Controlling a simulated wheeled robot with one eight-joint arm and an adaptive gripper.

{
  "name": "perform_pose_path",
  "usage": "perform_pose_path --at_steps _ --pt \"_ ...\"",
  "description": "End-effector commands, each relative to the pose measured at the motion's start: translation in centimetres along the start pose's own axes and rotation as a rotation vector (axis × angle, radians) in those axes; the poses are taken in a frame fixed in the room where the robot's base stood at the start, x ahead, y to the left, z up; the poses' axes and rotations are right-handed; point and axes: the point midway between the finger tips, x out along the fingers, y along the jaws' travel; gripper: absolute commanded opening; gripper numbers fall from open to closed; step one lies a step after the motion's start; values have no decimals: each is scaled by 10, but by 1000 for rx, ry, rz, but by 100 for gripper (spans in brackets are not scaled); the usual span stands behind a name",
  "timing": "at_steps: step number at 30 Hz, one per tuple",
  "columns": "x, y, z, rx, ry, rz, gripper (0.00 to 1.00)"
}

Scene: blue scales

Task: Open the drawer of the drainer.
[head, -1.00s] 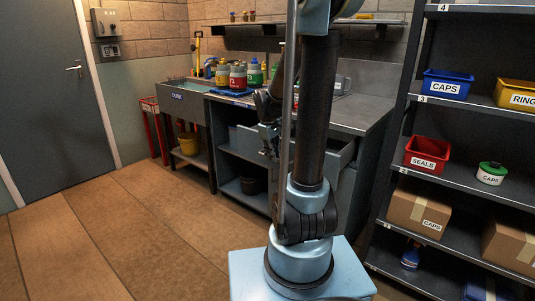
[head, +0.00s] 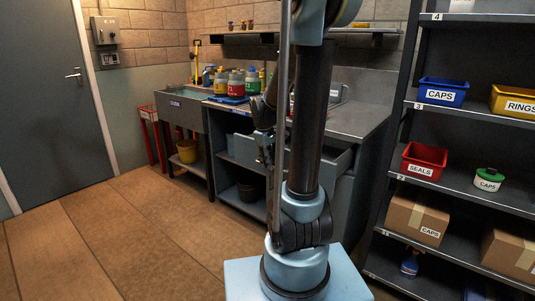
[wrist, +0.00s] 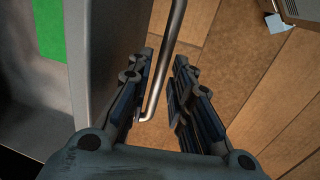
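The drainer (head: 372,120) is the grey metal sink-top unit beyond my arm. Its drawer (head: 338,160) stands out from the unit's front with its open top showing. In the wrist view the drawer's grey wall (wrist: 92,40) is on the left, with a green patch inside. A metal bar handle (wrist: 172,35) runs along that wall. My gripper (wrist: 166,62) is open, with the handle between its two fingers; contact is unclear. In the head view my gripper (head: 267,152) is small, dark and partly hidden behind my arm, at the drawer's front.
A dark shelf rack (head: 411,130) with bins and boxes stands close on the right. Bottles (head: 236,85) stand on the counter. The wooden floor (head: 130,230) at left is clear.

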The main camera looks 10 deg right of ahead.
Motion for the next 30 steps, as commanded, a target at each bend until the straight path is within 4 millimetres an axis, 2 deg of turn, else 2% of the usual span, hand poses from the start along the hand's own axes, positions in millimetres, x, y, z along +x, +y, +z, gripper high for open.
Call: perform_pose_path --at_steps 5,21,30 --pt "-18 0 0 -1 0 0 20" --pt "-95 0 -1 -1 -1 -1 20" --pt "-114 0 -1 -2 -1 -1 20"
